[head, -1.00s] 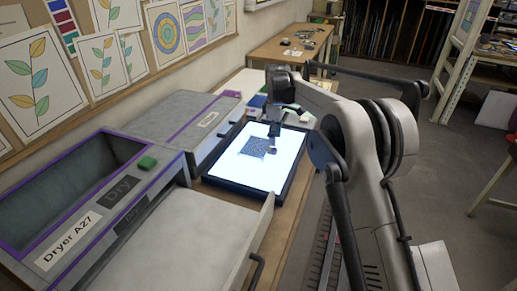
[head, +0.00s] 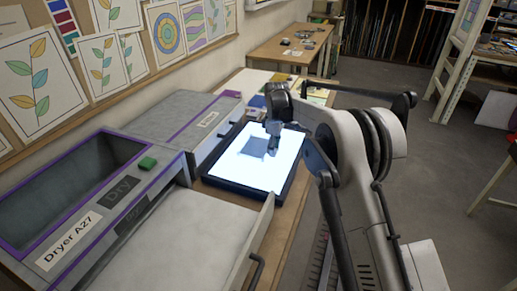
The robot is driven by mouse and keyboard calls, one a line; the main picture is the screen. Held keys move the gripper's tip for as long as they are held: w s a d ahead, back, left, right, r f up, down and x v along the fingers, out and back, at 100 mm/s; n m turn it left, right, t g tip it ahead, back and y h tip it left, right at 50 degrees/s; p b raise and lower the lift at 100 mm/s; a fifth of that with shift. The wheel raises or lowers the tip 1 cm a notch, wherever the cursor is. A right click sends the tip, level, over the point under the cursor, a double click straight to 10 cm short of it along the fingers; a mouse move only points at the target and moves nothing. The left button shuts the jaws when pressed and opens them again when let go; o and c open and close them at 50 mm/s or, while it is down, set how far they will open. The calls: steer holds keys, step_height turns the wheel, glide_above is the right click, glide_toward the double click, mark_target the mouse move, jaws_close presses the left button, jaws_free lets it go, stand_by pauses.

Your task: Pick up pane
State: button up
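The pane (head: 254,146) is a small dark blue-grey square lying on the lit white surface of the light table (head: 232,170). My gripper (head: 270,153) is low over the light table, at the right edge of the pane. Its fingers are small and dark in the head view. I cannot tell whether they touch the pane or whether they are apart.
A grey dryer (head: 88,222) labelled "Dryer A27" stands at the front left, with a flat drawer (head: 175,245) extending towards the light table. A second grey box (head: 170,122) stands behind it. Small coloured items lie behind the light table.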

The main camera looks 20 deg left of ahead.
jaws_close()
steer(key=shift+r, duration=0.1)
